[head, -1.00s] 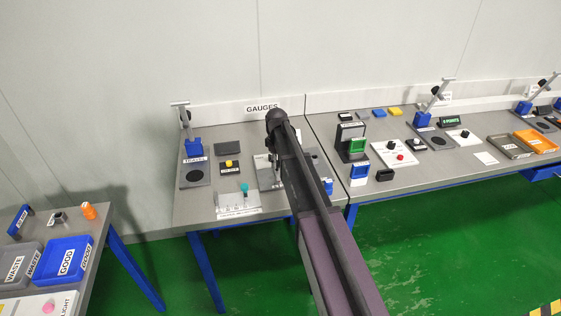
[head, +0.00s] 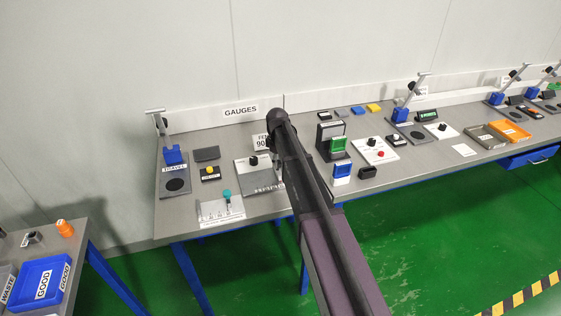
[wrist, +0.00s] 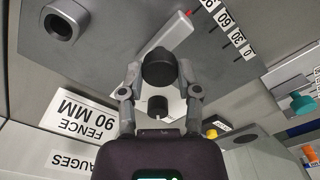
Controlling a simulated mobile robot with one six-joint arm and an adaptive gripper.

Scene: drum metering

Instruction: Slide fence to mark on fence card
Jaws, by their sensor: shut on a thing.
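In the wrist view my gripper (wrist: 160,70) is shut on the black knob (wrist: 158,66) of the fence. The fence is a light grey bar (wrist: 172,40) with a red tip. It lies on a dark grey plate (wrist: 95,35) beside a scale strip (wrist: 230,28) marked 0, 30, 60 and 90. The red tip is near the 90 end, but exact alignment is cut off by the frame. The fence card (wrist: 78,124) reads "FENCE 90 MM". In the head view the card (head: 262,141) is partly behind my arm, which also hides my fingertips.
A second black knob (wrist: 157,107) stands close below the gripped one. The plate has a round dark socket (wrist: 62,26).

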